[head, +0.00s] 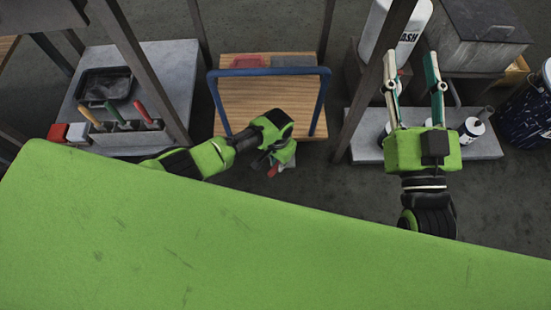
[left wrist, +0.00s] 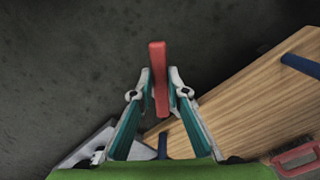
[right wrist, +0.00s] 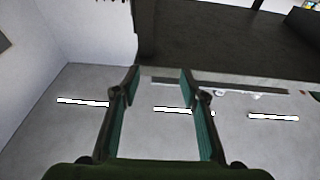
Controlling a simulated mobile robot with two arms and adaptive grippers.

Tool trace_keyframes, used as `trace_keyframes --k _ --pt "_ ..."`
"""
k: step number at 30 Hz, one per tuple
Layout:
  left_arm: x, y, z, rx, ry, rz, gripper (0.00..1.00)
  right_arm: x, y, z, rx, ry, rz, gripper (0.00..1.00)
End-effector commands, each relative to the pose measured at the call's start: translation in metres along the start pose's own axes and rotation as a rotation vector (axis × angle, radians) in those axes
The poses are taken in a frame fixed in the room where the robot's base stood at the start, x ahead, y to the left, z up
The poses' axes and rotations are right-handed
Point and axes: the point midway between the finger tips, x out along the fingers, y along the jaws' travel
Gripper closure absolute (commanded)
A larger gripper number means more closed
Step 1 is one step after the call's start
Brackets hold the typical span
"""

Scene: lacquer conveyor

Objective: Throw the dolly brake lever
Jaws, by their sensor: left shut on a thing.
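The dolly (head: 262,112) has a wooden deck and a blue tube handle (head: 268,72); its deck also shows in the left wrist view (left wrist: 255,105). The red brake lever (left wrist: 157,58) stands between the fingertips of my left gripper (left wrist: 160,90), which is shut on it. In the head view my left gripper (head: 276,160) is at the near edge of the dolly, and only a small red part (head: 272,170) of the lever shows below it. My right gripper (head: 411,72) is open and empty, raised at the right, pointing away from me.
A grey shelf (head: 185,62) at the left holds a black tray (head: 104,84) and a box of colour-handled tools (head: 122,137). A grey shelf (head: 365,150) at the right carries bottles and cans. Dark posts stand on both sides of the dolly. A green surface (head: 180,240) fills the foreground.

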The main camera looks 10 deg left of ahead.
Motion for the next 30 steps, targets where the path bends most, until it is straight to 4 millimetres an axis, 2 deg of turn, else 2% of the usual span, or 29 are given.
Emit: trace_keyframes --k 9,15,21,30 --pt "-0.003 0.015 -0.002 -0.203 0.002 0.004 1.0 -0.02 0.01 0.072 -0.009 -0.364 0.02 0.6" --pt "-0.002 0.024 -0.005 -0.346 0.002 0.004 1.0 -0.039 0.015 0.103 -0.01 -0.53 0.03 0.6" --pt "-0.001 0.029 -0.008 -0.45 0.002 0.003 1.0 -0.052 0.017 0.119 -0.011 -0.618 0.035 0.6" --pt "-0.001 0.032 -0.01 -0.52 0.004 0.003 1.0 -0.061 0.018 0.128 -0.01 -0.669 0.039 0.6"
